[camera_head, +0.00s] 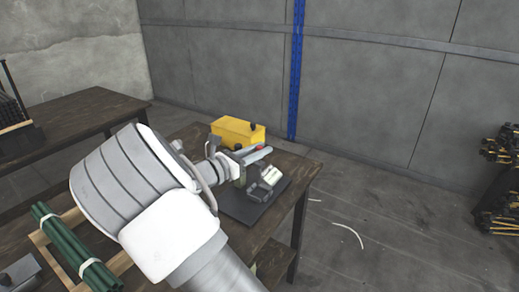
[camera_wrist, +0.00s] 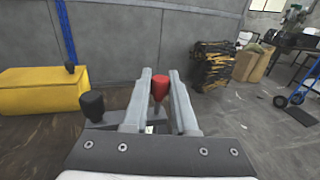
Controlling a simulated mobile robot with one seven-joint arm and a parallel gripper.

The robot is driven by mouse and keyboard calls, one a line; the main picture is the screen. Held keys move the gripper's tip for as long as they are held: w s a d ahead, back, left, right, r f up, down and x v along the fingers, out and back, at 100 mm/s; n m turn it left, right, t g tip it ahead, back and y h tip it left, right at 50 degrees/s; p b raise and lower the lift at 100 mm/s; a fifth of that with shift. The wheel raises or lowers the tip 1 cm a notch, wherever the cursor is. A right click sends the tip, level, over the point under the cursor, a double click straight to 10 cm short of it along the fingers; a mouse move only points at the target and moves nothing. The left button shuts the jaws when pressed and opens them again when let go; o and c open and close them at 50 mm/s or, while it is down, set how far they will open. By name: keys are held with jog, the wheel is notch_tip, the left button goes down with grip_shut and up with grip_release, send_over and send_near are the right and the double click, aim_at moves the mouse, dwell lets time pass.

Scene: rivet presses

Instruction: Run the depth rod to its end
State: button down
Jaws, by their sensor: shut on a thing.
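A small press (camera_head: 262,190) with grey parts stands on a dark base plate near the right end of the wooden table. A red knob (camera_wrist: 160,86) shows between my fingertips in the wrist view; it may be the end of the depth rod, but the rod itself is hidden. The knob also shows as a small red spot in the head view (camera_head: 260,147). My gripper (camera_wrist: 161,88) is shut on the red knob, one finger on each side. A black knob (camera_wrist: 91,104) on a grey block stands just left of my fingers. My arm hides part of the press.
A yellow box (camera_head: 238,132) with a black knob stands behind the press. Green rods (camera_head: 72,245), bound with white bands, lie on a wooden frame at front left. Another table (camera_head: 80,118) stands at the left. Open floor (camera_head: 370,195) lies to the right.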

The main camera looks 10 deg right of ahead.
jog(key=c, duration=0.9)
grip_release()
jog(key=shift+r, duration=0.4)
jog(key=shift+o, duration=1)
jog(key=shift+f, duration=0.15)
jog(key=p+v, duration=0.3)
jog(key=v, duration=1.4)
jog(key=shift+s+a+p, duration=0.15)
jog(key=shift+a+p, duration=0.05)
jog(key=shift+p, duration=0.15)
